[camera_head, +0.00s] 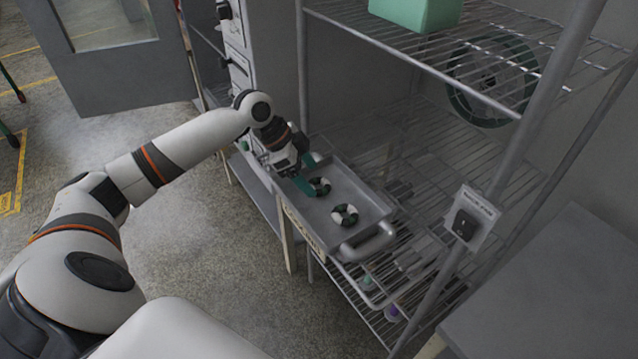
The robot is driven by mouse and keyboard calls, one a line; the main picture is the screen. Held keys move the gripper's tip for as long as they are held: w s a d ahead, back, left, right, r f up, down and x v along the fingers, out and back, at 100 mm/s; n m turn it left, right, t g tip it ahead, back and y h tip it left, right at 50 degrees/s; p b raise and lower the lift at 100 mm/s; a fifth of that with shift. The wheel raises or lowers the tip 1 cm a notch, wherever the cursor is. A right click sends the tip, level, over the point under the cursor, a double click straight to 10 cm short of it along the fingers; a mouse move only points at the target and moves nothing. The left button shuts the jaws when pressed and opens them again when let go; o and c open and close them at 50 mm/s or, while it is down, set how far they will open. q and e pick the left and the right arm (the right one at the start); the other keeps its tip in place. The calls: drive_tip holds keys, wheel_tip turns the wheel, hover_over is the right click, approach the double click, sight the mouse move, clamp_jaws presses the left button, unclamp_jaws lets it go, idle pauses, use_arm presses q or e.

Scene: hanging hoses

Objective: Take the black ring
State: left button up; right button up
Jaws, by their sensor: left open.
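A grey metal tray (322,229) sits on the wire rack and holds small rings. One ring (345,222) has black and white segments and lies flat near the tray's front end. A second ring (325,188) with dark and white parts lies behind it, close to my left gripper. No plain black ring shows clearly; I cannot tell which one is meant. My left gripper (297,175) is open over the tray's far left part, pointing down. A green piece shows by its fingertips, and whether they touch anything is unclear. My right gripper is out of view.
A wire shelf rack with metal posts surrounds the tray's right side, with a green bin (415,14) on its upper shelf. A tag (470,219) hangs on the front post. Open floor lies left.

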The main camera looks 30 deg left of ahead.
use_arm(q)
drive_tip(key=shift+x, duration=1.3)
drive_tip(key=c, duration=1)
